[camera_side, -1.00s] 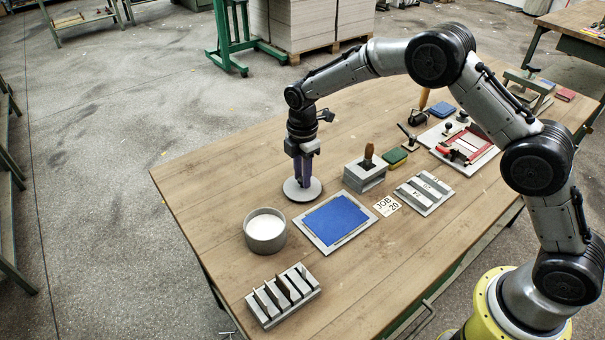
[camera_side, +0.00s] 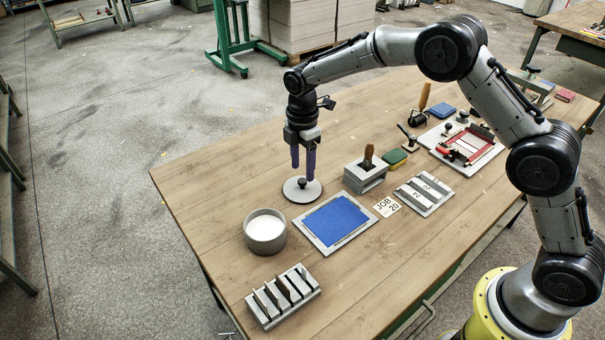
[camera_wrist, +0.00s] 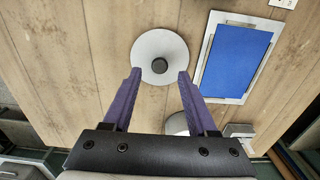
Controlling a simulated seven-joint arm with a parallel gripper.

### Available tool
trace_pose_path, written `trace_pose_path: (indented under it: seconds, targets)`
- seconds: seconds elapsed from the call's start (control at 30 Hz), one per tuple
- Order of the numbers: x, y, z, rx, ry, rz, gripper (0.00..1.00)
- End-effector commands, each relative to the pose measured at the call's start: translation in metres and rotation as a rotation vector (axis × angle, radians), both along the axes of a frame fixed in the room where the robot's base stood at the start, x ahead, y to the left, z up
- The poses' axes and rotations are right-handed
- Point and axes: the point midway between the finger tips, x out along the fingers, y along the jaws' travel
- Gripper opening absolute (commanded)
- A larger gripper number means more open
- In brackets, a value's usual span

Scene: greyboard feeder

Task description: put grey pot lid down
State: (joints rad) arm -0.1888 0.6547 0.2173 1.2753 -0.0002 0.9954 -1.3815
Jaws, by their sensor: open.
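The grey pot lid (camera_side: 296,193) is a round disc with a dark knob at its centre. It lies flat on the wooden table (camera_side: 215,180), and it also shows in the wrist view (camera_wrist: 149,44). My gripper (camera_side: 303,176) is open and empty above the lid, its two purple fingers apart with the knob below and between them. In the wrist view my gripper's fingertips (camera_wrist: 160,73) stand either side of the knob's line, clear of it. The grey pot (camera_side: 265,232), with white contents, stands open nearer the camera; only part of it shows in the wrist view.
A blue sheet on a grey plate (camera_side: 304,235) lies beside the lid and pot. A slotted grey rack (camera_side: 262,318) stands at the near edge. A grey block holding a wooden-handled tool (camera_side: 357,183) stands to the right. The table left of the lid is clear.

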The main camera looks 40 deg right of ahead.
Motion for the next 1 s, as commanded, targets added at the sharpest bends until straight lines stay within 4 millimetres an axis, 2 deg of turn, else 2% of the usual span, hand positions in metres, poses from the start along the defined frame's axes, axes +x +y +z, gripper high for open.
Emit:
trace_pose_path:
  seconds: [0.03,0.2,0.4,0.77,0.87,1.0]
  targets:
    - [0.001,0.000,0.013,0.001,-0.006,0.000,0.58]
    - [0.001,0.000,0.047,0.001,-0.005,0.000,0.58]
    - [0.001,0.000,0.076,0.001,-0.003,0.000,0.58]
    - [0.000,0.000,0.088,0.000,-0.002,-0.003,0.58]
    - [-0.007,-0.004,0.100,0.003,-0.016,-0.040,0.58]
    - [-0.034,-0.019,0.138,0.018,-0.068,-0.190,0.58]
